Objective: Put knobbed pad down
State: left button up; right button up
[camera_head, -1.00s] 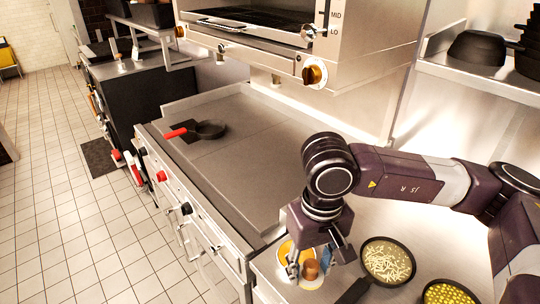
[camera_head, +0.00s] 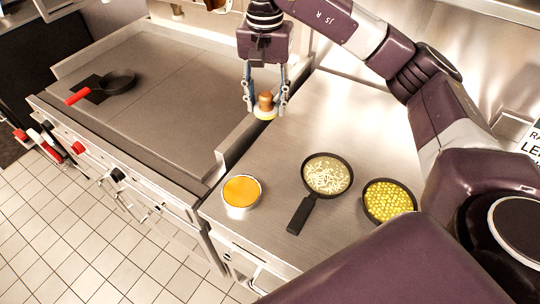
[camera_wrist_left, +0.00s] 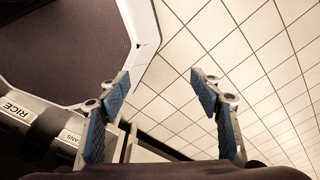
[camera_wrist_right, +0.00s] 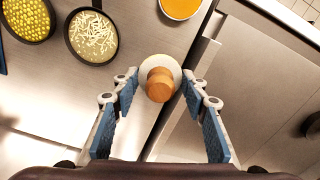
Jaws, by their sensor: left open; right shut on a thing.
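The knobbed pad (camera_head: 265,108) has a brown wooden knob on a pale round base. My right gripper (camera_head: 266,98) is shut on it, with a finger on each side of the knob. In the head view it is over the edge between the griddle and the steel counter; I cannot tell its height exactly. The right wrist view shows the pad (camera_wrist_right: 160,78) from above, between the blue fingertips (camera_wrist_right: 158,88). My left gripper (camera_wrist_left: 160,85) is open and empty above the tiled floor in the left wrist view; it is out of the head view.
On the steel counter (camera_head: 310,120) stand a bowl of orange sauce (camera_head: 242,192), a pan of pale shreds (camera_head: 327,175) and a pan of yellow pieces (camera_head: 388,202). The counter behind the pans is clear.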

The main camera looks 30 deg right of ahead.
jog(key=p, duration=0.3)
send_over(267, 162)
notch_tip(267, 162, down, 14)
jog(key=shift+r, duration=0.25)
jog(key=shift+f, duration=0.3)
notch_tip(267, 162, down, 4)
jog(key=shift+f+p, duration=0.1)
jog(key=shift+p, duration=0.75)
jog(key=shift+f, duration=0.1)
jog(key=shift+f, duration=0.1)
jog(key=shift+f+b, duration=0.1)
jog(key=shift+b, duration=0.2)
jog(key=o, duration=1.2)
jog(key=shift+o, duration=0.2)
